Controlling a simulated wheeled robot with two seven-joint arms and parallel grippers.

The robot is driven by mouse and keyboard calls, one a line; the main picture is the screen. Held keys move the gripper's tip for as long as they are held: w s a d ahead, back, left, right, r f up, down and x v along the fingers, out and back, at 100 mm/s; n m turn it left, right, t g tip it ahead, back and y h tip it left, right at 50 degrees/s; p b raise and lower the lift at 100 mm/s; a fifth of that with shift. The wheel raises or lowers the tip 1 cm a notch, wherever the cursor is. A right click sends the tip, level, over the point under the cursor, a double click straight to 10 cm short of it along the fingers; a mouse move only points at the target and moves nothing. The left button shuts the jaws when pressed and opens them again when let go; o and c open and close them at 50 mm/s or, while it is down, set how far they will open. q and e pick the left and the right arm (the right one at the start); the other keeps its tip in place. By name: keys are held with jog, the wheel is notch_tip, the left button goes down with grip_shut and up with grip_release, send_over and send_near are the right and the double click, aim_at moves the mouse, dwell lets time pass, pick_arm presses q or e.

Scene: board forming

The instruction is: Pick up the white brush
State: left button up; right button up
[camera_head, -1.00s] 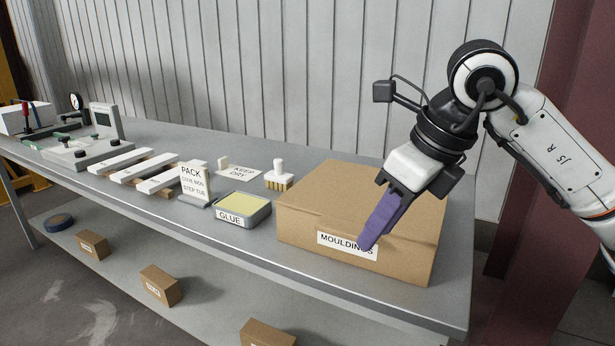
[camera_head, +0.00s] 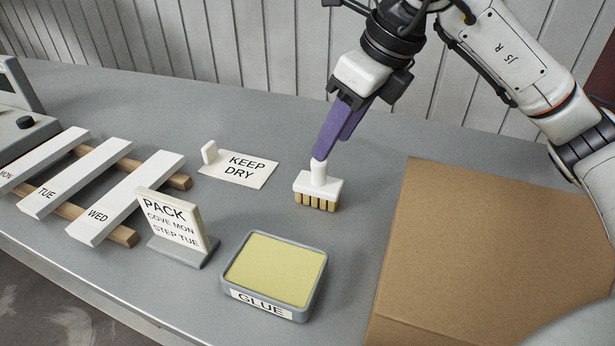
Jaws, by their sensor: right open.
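The white brush (camera_head: 318,187) stands upright on the grey table, tan bristles down and its short white handle pointing up. My right gripper (camera_head: 328,150), with purple fingers, comes down from the upper right. Its fingertips are at the top of the brush handle and partly overlap it in the picture. The fingers look slightly apart; I cannot tell whether the handle is between them. The brush still rests on the table. My left gripper is not in view.
A glue tray (camera_head: 319,290) with a yellow pad sits in front of the brush. A KEEP DRY card (camera_head: 240,168) lies to its left, and a PACK sign (camera_head: 175,222) stands nearer. White boards (camera_head: 75,178) lie on wooden bars at left. A large cardboard box (camera_head: 480,250) fills the right.

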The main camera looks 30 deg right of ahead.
aim_at(319, 181)
jog(key=shift+a+f, duration=0.2)
jog(key=shift+f, duration=0.85)
jog(key=x, duration=0.5)
jog(key=shift+w+f, duration=0.25)
jog(key=shift+w, duration=0.2)
grip_shut()
